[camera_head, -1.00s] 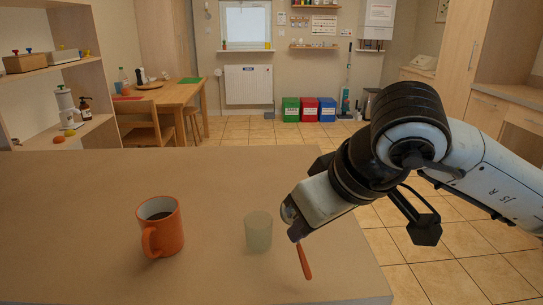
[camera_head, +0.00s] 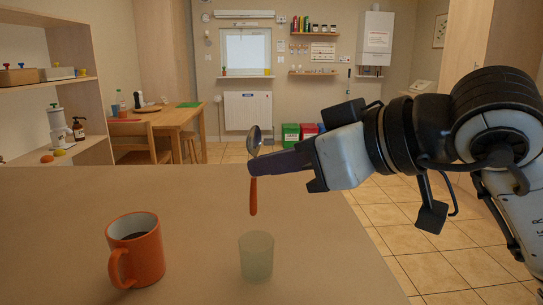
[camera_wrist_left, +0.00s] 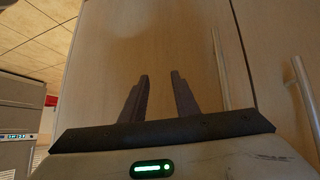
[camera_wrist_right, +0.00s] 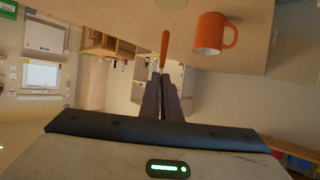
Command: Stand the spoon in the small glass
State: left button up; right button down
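The spoon (camera_head: 253,196) has an orange handle pointing down and a metal bowl at the top. My right gripper (camera_head: 256,168) is shut on it near the bowl and holds it upright in the air, above the small glass. The spoon's handle also shows in the right wrist view (camera_wrist_right: 164,48), beyond the closed fingers (camera_wrist_right: 163,84). The small glass (camera_head: 256,256), pale green and translucent, stands upright on the table. In the head view the handle's lower end is a little above the glass rim. My left gripper (camera_wrist_left: 161,96) is open and empty, facing a wooden surface.
An orange mug (camera_head: 135,249) with dark contents stands on the table (camera_head: 60,215) left of the glass; it also shows in the right wrist view (camera_wrist_right: 213,34). The table's right edge lies just right of the glass. The table is otherwise clear.

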aim_at(255, 205)
notch_tip(255, 205, down, 3)
jog(key=shift+f+b, duration=0.15)
jog(key=shift+b, duration=0.7)
jog(key=shift+f+b, duration=0.7)
jog(key=shift+b, duration=0.05)
jog(key=shift+f+b, duration=0.65)
pick_arm(q)
jog(key=f, duration=0.1)
jog(key=d+f+b, duration=0.1)
jog(key=b, duration=0.1)
jog(key=shift+w+d+f+n+t+h, duration=0.2)
jog(key=shift+w+f+n+t+h, duration=0.1)
jog(key=shift+f, duration=0.1)
pick_arm(e)
notch_tip(255, 205, down, 2)
jog(key=shift+f, duration=0.1)
jog(key=c, duration=1.9)
grip_release()
